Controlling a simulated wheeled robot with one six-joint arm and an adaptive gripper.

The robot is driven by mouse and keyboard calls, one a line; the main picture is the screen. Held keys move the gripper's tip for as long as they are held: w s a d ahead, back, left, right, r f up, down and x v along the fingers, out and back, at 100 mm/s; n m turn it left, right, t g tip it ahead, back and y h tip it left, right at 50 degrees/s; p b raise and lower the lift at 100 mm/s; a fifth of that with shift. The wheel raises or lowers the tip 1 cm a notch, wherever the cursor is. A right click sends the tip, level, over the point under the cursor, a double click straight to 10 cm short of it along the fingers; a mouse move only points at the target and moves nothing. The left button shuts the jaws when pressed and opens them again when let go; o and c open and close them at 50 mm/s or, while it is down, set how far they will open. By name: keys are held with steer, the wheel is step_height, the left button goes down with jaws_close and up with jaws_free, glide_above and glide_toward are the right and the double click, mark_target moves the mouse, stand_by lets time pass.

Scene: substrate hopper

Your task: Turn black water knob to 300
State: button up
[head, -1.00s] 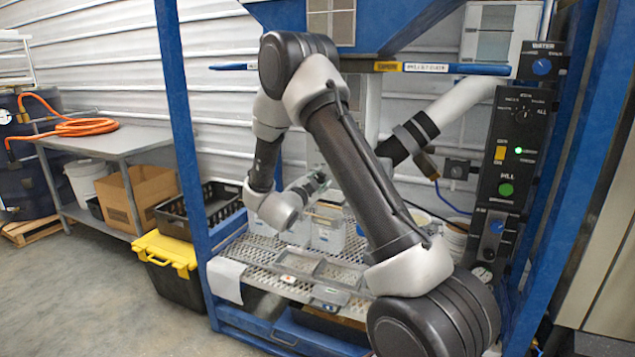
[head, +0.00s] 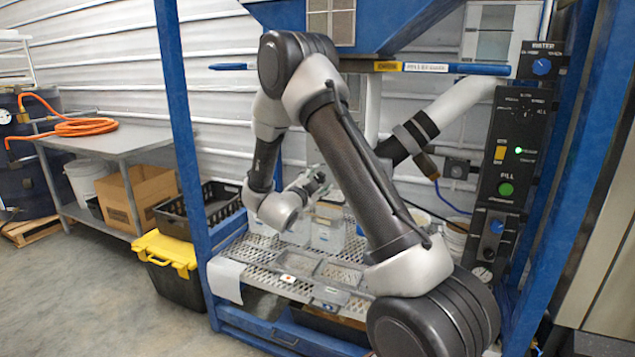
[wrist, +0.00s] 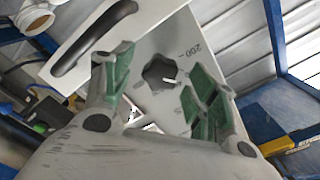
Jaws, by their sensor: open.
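The black knob (wrist: 158,73) is a lobed dial on a pale grey panel (wrist: 150,45) in the wrist view. A printed "200" stands above and right of it, and a short white mark shows at its lower right edge. My gripper (wrist: 160,78) is open, its green-padded fingers on either side of the knob in the picture. I cannot tell whether they touch it. Nothing is held between them. In the head view, my gripper (head: 315,182) is small, above the grated shelf, and this knob cannot be made out. The "300" mark is not readable.
A black control panel (head: 515,145) with a blue knob (head: 541,66) labelled WATER stands at the right. Blue frame posts (head: 188,150) flank the work area. White containers (head: 328,232) stand on the metal grating (head: 255,248) below my gripper. A black handle (wrist: 95,38) is near the left finger.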

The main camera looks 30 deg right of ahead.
steer(key=v, duration=1.1)
steer(key=shift+s+a, duration=0.3)
